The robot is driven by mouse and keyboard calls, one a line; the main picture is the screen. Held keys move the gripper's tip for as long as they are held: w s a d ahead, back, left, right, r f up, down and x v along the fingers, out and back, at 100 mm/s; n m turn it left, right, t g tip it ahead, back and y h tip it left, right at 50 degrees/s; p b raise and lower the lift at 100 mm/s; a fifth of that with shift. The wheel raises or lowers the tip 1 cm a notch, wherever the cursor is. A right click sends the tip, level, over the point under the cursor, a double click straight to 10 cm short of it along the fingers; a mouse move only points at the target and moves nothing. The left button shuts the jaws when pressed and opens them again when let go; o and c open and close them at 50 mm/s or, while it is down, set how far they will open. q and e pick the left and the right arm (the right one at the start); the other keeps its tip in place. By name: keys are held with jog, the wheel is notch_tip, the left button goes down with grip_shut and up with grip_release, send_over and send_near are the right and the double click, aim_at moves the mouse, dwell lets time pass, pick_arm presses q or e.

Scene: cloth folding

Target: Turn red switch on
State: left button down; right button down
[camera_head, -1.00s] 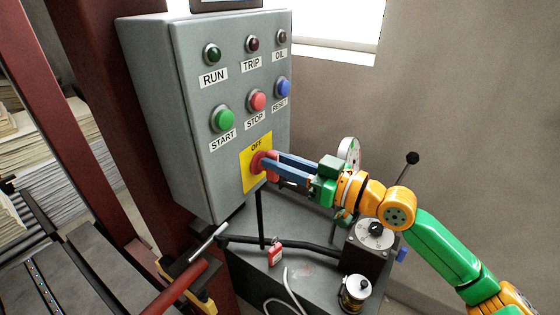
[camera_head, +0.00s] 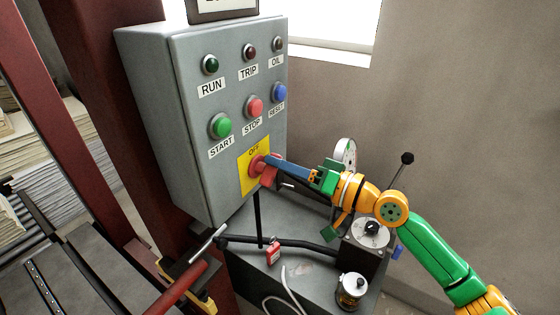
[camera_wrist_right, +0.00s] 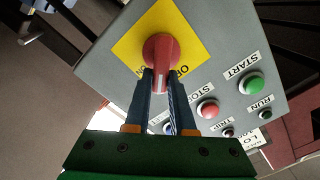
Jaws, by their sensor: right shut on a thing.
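The red switch (camera_head: 257,165) is a rotary knob on a yellow plate (camera_head: 246,181) low on the front of the grey control box. An "OFF" label shows above the knob in the head view. My right gripper (camera_head: 268,164) reaches it from the right and is shut on the knob's handle. In the right wrist view the red knob (camera_wrist_right: 160,48) sits between the fingertips of my gripper (camera_wrist_right: 160,74), and its handle lies diagonal to the yellow plate (camera_wrist_right: 190,35). The fingers partly hide the plate's lettering. My left gripper is not in view.
The grey box (camera_head: 165,120) carries a green START button (camera_head: 220,127), a red STOP button (camera_head: 253,107), a blue RESET button (camera_head: 280,93) and lamps above. Below stand a dark machine with a black lever knob (camera_head: 407,158) and a red padlock (camera_head: 273,252).

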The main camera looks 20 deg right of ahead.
jog(key=shift+w+d+f+m+p, duration=0.15)
jog(key=shift+m+p, duration=0.3)
jog(key=shift+m, duration=1)
jog(key=shift+f+m+p, duration=0.25)
jog(key=shift+m+p, duration=0.2)
jog(key=shift+m, duration=0.95)
jog(key=shift+w+d+f+m+p, duration=0.15)
jog(key=shift+m+p, duration=0.3)
jog(key=shift+m, duration=1)
jog(key=shift+s+a+f, duration=0.1)
jog(key=shift+f, duration=0.05)
jog(key=c, duration=0.8)
grip_release()
jog(key=shift+o, duration=0.2)
